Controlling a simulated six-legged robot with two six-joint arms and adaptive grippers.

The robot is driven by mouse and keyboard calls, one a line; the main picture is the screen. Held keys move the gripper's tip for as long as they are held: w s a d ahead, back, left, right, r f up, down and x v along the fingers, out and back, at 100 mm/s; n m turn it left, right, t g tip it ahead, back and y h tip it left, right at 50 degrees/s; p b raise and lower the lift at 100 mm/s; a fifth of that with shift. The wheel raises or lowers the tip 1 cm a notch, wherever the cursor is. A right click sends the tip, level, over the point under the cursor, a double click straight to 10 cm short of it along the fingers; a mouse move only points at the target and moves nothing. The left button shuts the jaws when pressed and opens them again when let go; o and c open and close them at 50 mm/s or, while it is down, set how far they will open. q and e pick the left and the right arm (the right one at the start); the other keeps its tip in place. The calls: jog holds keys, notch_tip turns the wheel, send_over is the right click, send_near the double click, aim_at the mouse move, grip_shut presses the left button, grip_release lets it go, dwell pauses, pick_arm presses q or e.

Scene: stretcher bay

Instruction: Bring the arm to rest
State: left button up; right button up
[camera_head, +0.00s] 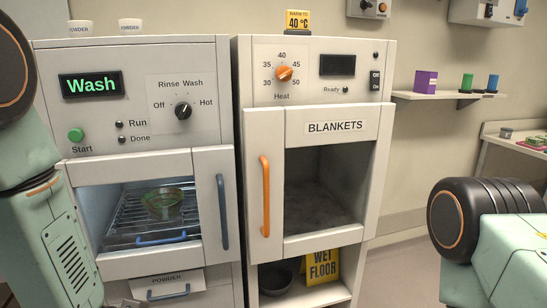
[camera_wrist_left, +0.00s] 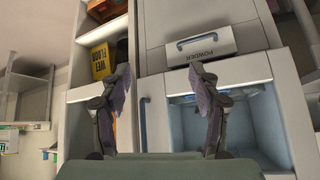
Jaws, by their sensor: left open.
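My left arm (camera_head: 50,200) comes in at the left edge of the head view, in front of the washer's left side. Its gripper is outside that view. In the left wrist view my left gripper (camera_wrist_left: 160,78) is open, its two fingers apart with nothing between them. The powder drawer (camera_wrist_left: 205,45) and the washer front show beyond the fingers, with the picture turned upside down. My right arm (camera_head: 490,235) shows at the right edge of the head view. Its gripper is not shown.
The washer (camera_head: 138,60) reads "Wash"; a green bowl (camera_head: 163,204) sits on its rack. The blanket warmer (camera_head: 315,120) stands beside it, with an orange handle (camera_head: 265,195). A wet-floor sign (camera_head: 322,267) and dark bowl (camera_head: 275,278) are below. A wall shelf (camera_head: 440,96) is at right.

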pick_arm(q)
jog(key=s+f+n+g+b, duration=0.1)
jog(key=s+f+g, duration=0.3)
jog(key=s+f, duration=0.7)
jog(key=s+f+n+g+b, duration=0.1)
jog(key=s+f+g+b, duration=0.2)
jog(key=s+f, duration=0.8)
jog(key=s+b, duration=0.1)
jog(key=s, duration=0.4)
jog(key=shift+s+f+g, duration=0.15)
jog(key=shift+s+g, duration=0.25)
jog(key=shift+d, duration=0.1)
